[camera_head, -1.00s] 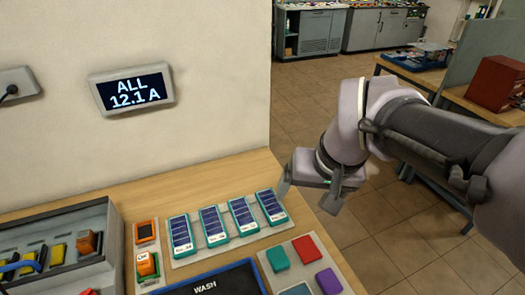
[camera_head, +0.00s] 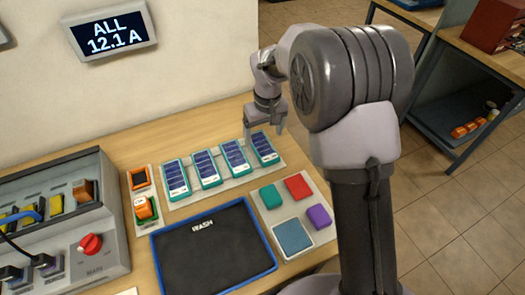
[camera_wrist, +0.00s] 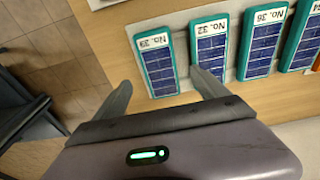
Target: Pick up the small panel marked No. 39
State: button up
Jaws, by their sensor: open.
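The panel marked No. 39 (camera_wrist: 158,65) is a small teal-framed plate with dark blue cells and a white label, which appears upside down in the wrist view. In the head view it is the rightmost panel (camera_head: 264,148) of the row. My gripper (camera_head: 264,131) points down at the far end of this panel. In the wrist view my gripper (camera_wrist: 160,82) is open and empty, one finger on each side of panel No. 39. The right finger overlaps the edge of panel No. 32 (camera_wrist: 211,47) in the picture. I cannot tell the fingertips' height.
Panels No. 36 (camera_wrist: 263,43) and No. 34 (camera_wrist: 304,40) continue the row on a pale strip. A black WASH mat (camera_head: 212,250), a tray of coloured pads (camera_head: 289,207), and a grey box with a red knob (camera_head: 90,243) share the bench. Floor lies right of the bench.

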aim_at(263, 146)
jog(key=f+b, duration=0.1)
jog(key=f, duration=0.1)
jog(key=f+b, duration=0.1)
jog(key=f, duration=0.1)
jog(key=w+f+b, duration=0.1)
jog(key=shift+a+f, duration=0.15)
jog(key=shift+f, duration=0.25)
jog(key=shift+s+r, duration=0.1)
jog(key=shift+r, duration=0.05)
jog(key=shift+c, duration=0.4)
jog(key=c, duration=1.5)
jog(key=shift+c, duration=0.2)
